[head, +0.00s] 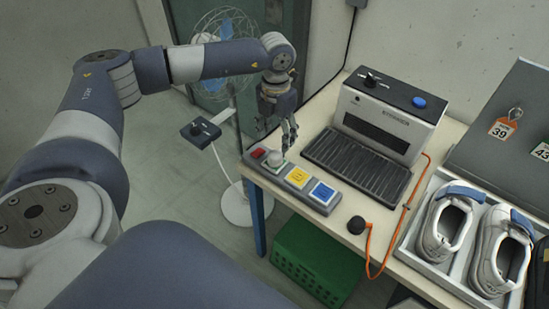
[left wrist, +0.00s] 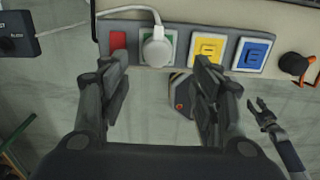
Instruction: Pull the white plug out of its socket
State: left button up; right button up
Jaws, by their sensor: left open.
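The white plug (left wrist: 155,54) sits in the green-framed socket (left wrist: 143,35) of a grey socket strip (left wrist: 185,37), and its white cord runs off to the left. In the head view the plug (head: 275,159) shows at the left part of the strip (head: 293,183). My left gripper (head: 289,143) is open and points down, close above the plug. In the left wrist view its fingers (left wrist: 160,68) lie left and right of the plug's near end, and contact cannot be told. What looks like my right gripper (left wrist: 262,112) shows small at the lower right; its jaws are unclear.
A red switch (left wrist: 119,42) is left of the plug; yellow (left wrist: 208,50) and blue (left wrist: 252,53) sockets are right. A black-and-white machine (head: 385,115), a shoe tray (head: 445,275) and an orange cable (head: 402,217) occupy the table. A fan (head: 232,70) stands on the floor behind.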

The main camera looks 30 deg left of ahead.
aim_at(275, 153)
pick_arm(q)
jog(key=shift+a+r, duration=0.1)
jog(key=shift+a, duration=0.1)
notch_tip(275, 153, down, 9)
jog(key=b, duration=0.6)
dwell(1.2)
